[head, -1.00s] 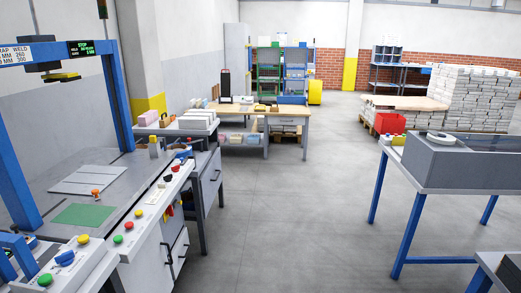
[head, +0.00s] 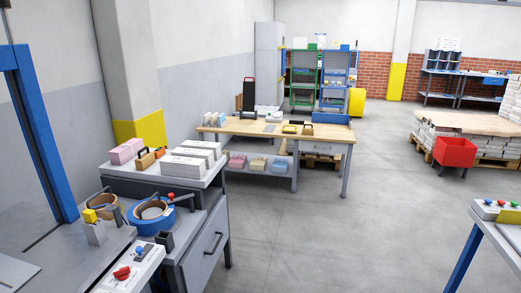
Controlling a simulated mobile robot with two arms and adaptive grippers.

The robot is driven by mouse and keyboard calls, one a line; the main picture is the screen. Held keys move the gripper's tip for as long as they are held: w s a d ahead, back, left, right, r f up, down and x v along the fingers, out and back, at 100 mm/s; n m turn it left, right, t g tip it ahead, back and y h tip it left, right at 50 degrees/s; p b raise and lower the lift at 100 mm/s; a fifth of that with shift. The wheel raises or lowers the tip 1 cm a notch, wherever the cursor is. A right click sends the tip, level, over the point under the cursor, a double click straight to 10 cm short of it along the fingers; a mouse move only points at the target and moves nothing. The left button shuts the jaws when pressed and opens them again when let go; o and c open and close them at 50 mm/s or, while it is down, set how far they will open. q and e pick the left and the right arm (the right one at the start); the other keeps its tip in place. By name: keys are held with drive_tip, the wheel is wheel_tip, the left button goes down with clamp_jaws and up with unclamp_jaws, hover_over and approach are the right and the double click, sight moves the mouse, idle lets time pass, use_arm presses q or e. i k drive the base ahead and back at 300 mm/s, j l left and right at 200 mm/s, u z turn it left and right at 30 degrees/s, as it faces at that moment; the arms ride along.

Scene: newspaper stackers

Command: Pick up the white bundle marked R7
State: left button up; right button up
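Several white bundles (head: 185,166) lie side by side on top of a grey drawer cabinet (head: 211,243) at the left. Neither of my grippers is in view.
Pink bundles (head: 125,151) and tape rolls (head: 152,210) sit left of and in front of the white ones. A blue-legged table (head: 490,232) stands at right, a red bin (head: 455,152) beyond it. The grey floor (head: 330,230) between is clear.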

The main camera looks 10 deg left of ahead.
sight(194, 168)
drive_tip(key=i+j+u, duration=0.15)
drive_tip(key=i+u, duration=0.25)
drive_tip(key=i, duration=0.55)
drive_tip(key=i+l+u, duration=0.2)
drive_tip(key=i+u, duration=0.25)
drive_tip(key=i, duration=0.5)
drive_tip(key=z, duration=0.15)
drive_tip(key=i+l+u, duration=0.15)
drive_tip(key=i+l, duration=0.1)
drive_tip(key=i, duration=0.05)
